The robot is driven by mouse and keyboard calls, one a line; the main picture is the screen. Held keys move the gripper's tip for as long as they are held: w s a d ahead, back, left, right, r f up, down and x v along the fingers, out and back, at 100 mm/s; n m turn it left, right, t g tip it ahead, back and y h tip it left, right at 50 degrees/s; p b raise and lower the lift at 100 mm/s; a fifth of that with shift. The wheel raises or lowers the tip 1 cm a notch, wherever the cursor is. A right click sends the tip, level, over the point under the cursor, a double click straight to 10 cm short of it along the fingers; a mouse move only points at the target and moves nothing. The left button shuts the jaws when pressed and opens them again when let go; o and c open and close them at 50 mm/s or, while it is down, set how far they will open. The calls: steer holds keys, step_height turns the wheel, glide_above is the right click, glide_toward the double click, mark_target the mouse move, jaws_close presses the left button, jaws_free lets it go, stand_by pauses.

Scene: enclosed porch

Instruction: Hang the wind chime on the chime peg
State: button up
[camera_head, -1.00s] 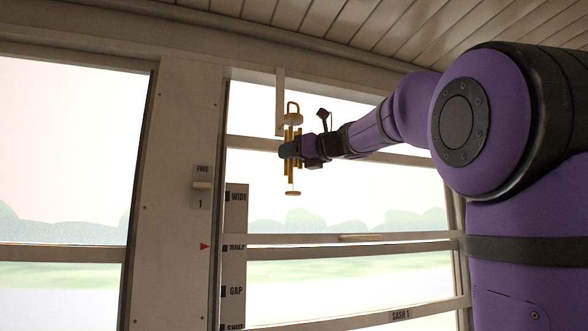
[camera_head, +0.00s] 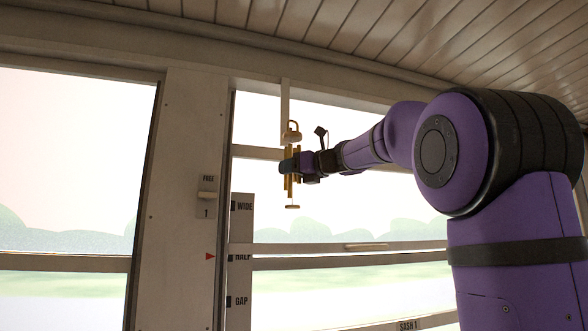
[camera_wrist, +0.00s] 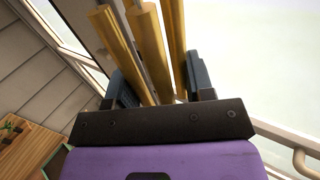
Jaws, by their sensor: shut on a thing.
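The wind chime (camera_head: 292,205) has gold tubes, a round tan cap, a gold loop on top and a small disc below. It hangs upright in my gripper (camera_head: 288,167), which is shut on its tubes. In the wrist view, several gold tubes (camera_wrist: 148,50) stand between the two dark fingers of my gripper (camera_wrist: 160,88). A pale post (camera_head: 285,98) comes down from the window head beside the chime, and its lower end is near the loop (camera_head: 294,124). The chime peg itself is not clearly visible. I cannot tell whether the loop is around anything.
A window with horizontal rails (camera_head: 350,262) is behind the chime. The ceiling slopes above my arm.

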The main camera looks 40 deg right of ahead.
steer(key=shift+w+d+f, duration=0.2)
steer(key=shift+w, duration=0.6)
steer(key=shift+w+d+f, duration=0.15)
steer(key=shift+w+d, duration=0.1)
steer(key=shift+w, duration=0.5)
steer(key=shift+w+d+f, duration=0.2)
steer(key=shift+w, duration=0.6)
steer(key=o, duration=1.1)
steer(key=shift+d, duration=0.1)
steer(key=v, duration=1)
steer(key=shift+s, duration=0.35)
